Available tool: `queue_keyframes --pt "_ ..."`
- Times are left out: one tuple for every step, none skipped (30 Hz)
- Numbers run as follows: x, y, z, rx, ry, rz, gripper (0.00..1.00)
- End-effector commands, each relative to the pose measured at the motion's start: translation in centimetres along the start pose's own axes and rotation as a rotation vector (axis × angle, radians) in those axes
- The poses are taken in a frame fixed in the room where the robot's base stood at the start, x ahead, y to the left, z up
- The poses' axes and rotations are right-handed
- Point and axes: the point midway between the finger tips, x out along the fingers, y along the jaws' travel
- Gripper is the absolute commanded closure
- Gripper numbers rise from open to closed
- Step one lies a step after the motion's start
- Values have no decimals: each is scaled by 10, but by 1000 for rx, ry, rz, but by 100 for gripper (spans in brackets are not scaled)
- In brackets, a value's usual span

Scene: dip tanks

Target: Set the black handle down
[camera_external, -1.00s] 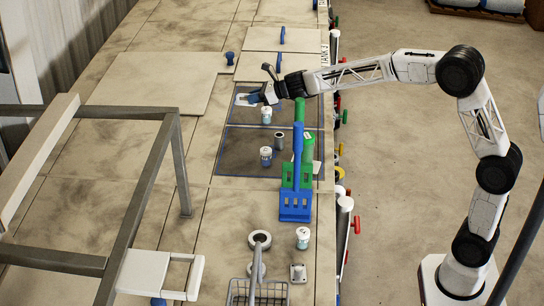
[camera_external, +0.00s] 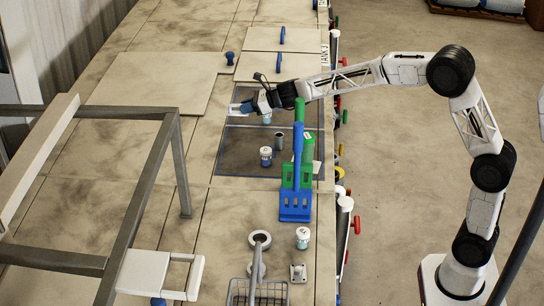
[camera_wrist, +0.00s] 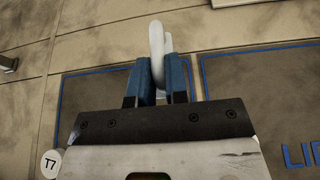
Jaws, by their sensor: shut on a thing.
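My gripper (camera_external: 243,107) is over the far-left part of the dark, blue-outlined panel on the bench. In the wrist view its two blue fingers (camera_wrist: 158,82) are shut on a pale, whitish rounded thing (camera_wrist: 156,36), which sticks out past the fingertips. The held thing looks pale, not black, and its lower part is hidden between the fingers. I cannot tell whether it touches the bench. No separate black handle can be made out clearly.
A white-lidded jar (camera_external: 266,156) and a grey cylinder (camera_external: 279,141) stand on the near panel. Blue (camera_external: 296,205) and green (camera_external: 288,173) slotted tools with tall handles stand at the bench's right side. Flat covers (camera_external: 155,83) lie at the back left.

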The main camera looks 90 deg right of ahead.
Motion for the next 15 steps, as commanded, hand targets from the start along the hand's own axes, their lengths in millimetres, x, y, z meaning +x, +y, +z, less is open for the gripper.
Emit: queue_keyframes --pt "3 0 -7 3 2 0 100" --pt "4 0 -11 3 2 0 100" --pt "6 0 -16 2 2 0 100" --pt "8 0 -20 3 1 0 100" --pt "10 0 -24 2 1 0 100" --pt "12 0 -30 2 2 0 100" --pt "13 0 -33 2 1 0 100" --pt "14 0 -36 2 1 0 100" --pt "15 0 -39 1 1 0 100" --pt "16 0 -40 1 0 0 100" --pt "17 0 -42 1 0 0 100" --pt "17 0 -43 1 -1 0 100" --pt "17 0 -44 0 -1 0 100" --pt "18 0 -44 0 -1 0 100" --pt "18 0 -44 0 -1 0 100"
